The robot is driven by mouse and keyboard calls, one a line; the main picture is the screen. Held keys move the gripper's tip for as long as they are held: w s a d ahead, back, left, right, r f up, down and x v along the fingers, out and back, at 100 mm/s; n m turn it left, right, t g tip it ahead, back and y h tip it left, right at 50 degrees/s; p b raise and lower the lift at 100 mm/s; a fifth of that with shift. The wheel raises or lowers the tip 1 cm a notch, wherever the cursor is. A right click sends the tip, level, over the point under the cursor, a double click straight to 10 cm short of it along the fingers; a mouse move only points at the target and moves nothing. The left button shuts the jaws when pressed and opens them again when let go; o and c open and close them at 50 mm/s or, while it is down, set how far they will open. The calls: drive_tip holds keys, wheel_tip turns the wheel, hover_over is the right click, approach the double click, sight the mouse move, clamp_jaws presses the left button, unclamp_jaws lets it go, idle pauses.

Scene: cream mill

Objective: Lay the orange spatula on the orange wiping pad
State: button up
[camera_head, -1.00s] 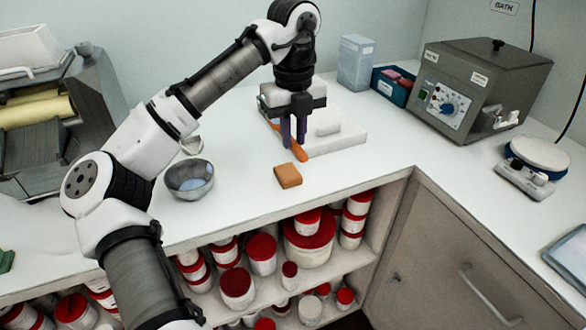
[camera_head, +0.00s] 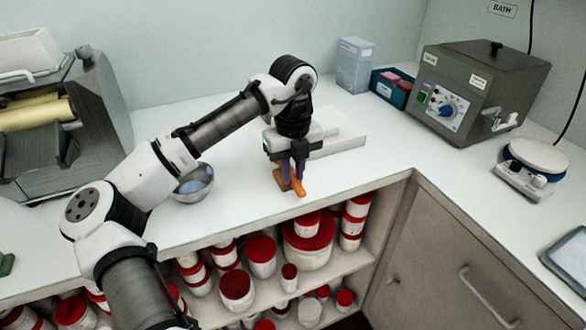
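My gripper (camera_head: 291,175) points down over the front part of the counter, its dark purple fingers closed around the orange spatula (camera_head: 299,188). The spatula's near end sticks out in front of the fingers, tilted toward the counter's front edge. The orange-brown wiping pad (camera_head: 281,181) lies on the counter right under and behind the spatula and fingers, and only its left part shows. I cannot tell whether the spatula touches the pad or is just above it.
A white slab-like device (camera_head: 340,140) stands just behind my gripper. A metal bowl (camera_head: 194,184) is to the left, partly behind my arm. A blue bin (camera_head: 391,88) and a grey water bath (camera_head: 480,90) stand at the back right. The counter right of the pad is clear.

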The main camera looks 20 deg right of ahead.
sight(293, 177)
drive_tip(key=o, duration=0.4)
wheel_tip(293, 177, up, 12)
idle(0.5)
drive_tip(key=shift+r, duration=0.1)
